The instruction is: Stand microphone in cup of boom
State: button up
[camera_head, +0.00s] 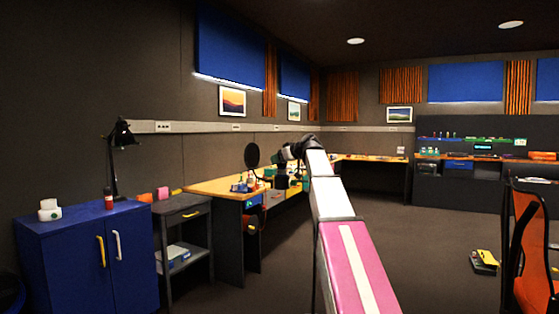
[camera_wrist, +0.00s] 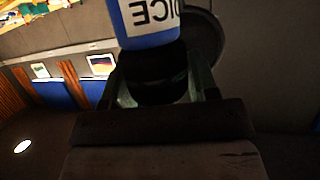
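In the wrist view my gripper (camera_wrist: 165,90) has its fingers on either side of a dark cylindrical body, shut on it. Above this body is a blue block with a white label (camera_wrist: 152,14) reading partly "ICE", upside down; I take the whole to be the microphone. In the head view my gripper (camera_head: 288,168) is over the wooden desk, small and dark, and the microphone is hard to make out there. A black round disc (camera_head: 252,155) on a thin stem stands just left of it, perhaps part of the boom. I cannot make out the boom's cup.
The wooden desk (camera_head: 208,187) carries several small bottles and items left of my gripper. A blue cabinet (camera_head: 85,262) with a black lamp (camera_head: 121,135) and a grey trolley (camera_head: 182,214) stand at left. An orange chair (camera_head: 530,250) is at right.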

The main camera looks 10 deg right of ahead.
jog(key=shift+o, duration=1.3)
jog(key=shift+r, duration=0.15)
jog(key=v, duration=1.2)
dwell(0.4)
